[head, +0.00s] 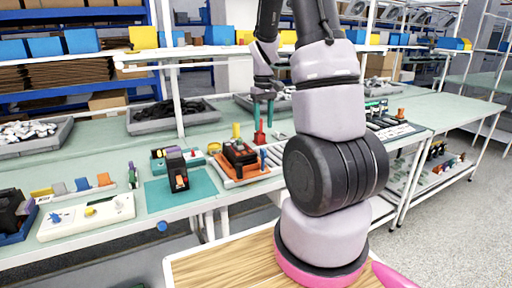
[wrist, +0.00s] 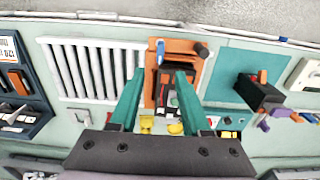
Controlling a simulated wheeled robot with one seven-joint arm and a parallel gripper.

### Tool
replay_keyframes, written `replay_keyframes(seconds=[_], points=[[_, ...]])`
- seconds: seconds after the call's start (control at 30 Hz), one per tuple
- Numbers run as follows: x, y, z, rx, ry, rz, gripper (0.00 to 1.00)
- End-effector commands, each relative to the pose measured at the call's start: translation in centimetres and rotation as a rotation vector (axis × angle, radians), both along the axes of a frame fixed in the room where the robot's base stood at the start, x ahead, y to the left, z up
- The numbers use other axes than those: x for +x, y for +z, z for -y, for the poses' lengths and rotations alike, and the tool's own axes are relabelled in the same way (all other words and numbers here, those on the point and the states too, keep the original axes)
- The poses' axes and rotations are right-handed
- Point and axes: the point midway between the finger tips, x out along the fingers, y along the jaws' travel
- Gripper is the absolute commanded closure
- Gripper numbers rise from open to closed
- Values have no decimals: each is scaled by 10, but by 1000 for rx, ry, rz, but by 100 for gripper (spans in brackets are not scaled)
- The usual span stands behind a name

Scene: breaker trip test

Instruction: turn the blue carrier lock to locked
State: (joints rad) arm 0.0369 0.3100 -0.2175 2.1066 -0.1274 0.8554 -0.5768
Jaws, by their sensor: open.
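The blue carrier lock (head: 263,158) is a small upright blue knob at the right front corner of the orange carrier (head: 232,179) in the head view. A dark breaker (head: 238,153) sits in the carrier. My gripper (head: 263,118) is open and empty, above and behind the carrier in the head view. In the wrist view my gripper (wrist: 160,78) has its teal fingers apart, with the breaker between them in the picture. The lock lies beyond the fingertips, untouched.
A white slotted rack (wrist: 92,72) lies beside the carrier. Grey bins (head: 172,117) stand farther back.

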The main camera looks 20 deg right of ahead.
Motion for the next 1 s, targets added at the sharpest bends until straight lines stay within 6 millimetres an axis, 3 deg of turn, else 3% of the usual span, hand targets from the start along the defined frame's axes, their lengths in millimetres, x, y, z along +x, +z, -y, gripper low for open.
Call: replay_keyframes(seconds=[0.5, 0.93, 0.97, 1.0], points=[[-1, -87, -1, 2, -2, -2, 52], [-1, -99, -1, 1, -3, 1, 52], [-1, -99, -1, 1, -2, 1, 56], [-1, -99, -1, 1, -2, 1, 72]])
